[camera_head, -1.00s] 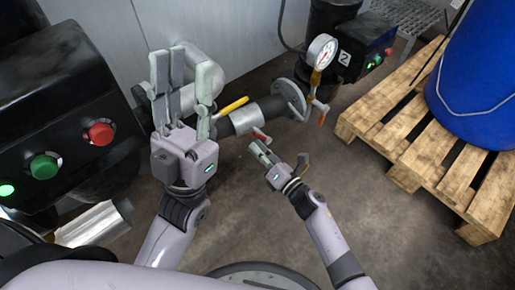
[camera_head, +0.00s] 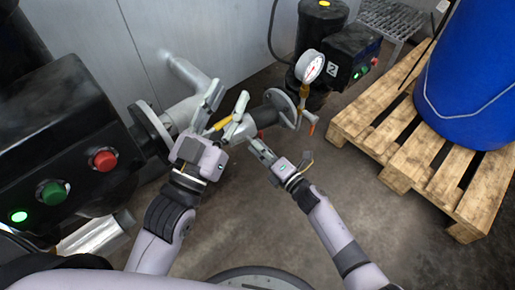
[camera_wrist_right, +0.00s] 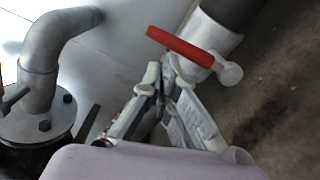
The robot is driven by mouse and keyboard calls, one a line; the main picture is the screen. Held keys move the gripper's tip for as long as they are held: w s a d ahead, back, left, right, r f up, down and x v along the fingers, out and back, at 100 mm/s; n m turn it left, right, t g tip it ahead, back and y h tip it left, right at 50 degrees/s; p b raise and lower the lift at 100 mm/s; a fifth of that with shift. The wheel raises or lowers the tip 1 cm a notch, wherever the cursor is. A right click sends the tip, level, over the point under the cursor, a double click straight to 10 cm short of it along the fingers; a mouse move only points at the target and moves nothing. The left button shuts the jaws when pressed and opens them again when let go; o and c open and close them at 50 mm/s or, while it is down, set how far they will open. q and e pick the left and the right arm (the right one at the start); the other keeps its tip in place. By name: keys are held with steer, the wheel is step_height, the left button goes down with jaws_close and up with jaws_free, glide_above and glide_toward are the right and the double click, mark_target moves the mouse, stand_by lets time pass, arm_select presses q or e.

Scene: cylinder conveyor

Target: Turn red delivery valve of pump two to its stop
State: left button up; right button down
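The red valve lever (camera_wrist_right: 180,47) lies across the top of the right wrist view, on a silver pipe section. In the head view only a sliver of its red (camera_head: 261,134) shows, between my two grippers. My right gripper (camera_head: 254,145) has its fingertips together just short of the lever. They also look closed and empty in the right wrist view (camera_wrist_right: 163,70). My left gripper (camera_head: 230,90) is open, its fingers spread on either side of a yellow lever (camera_head: 222,123). Whether they touch it is unclear.
Pump two (camera_head: 340,55), with the label 2, stands at the back. A pressure gauge (camera_head: 309,67) and an orange-tipped lever (camera_head: 312,129) are on its line. A black control box (camera_head: 60,130) is at left. A pallet (camera_head: 375,150) with a blue drum (camera_head: 470,90) is at right.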

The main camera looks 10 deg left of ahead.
steer(key=shift+w+d+r, duration=0.1)
stand_by(0.4)
steer(key=v, duration=1.2)
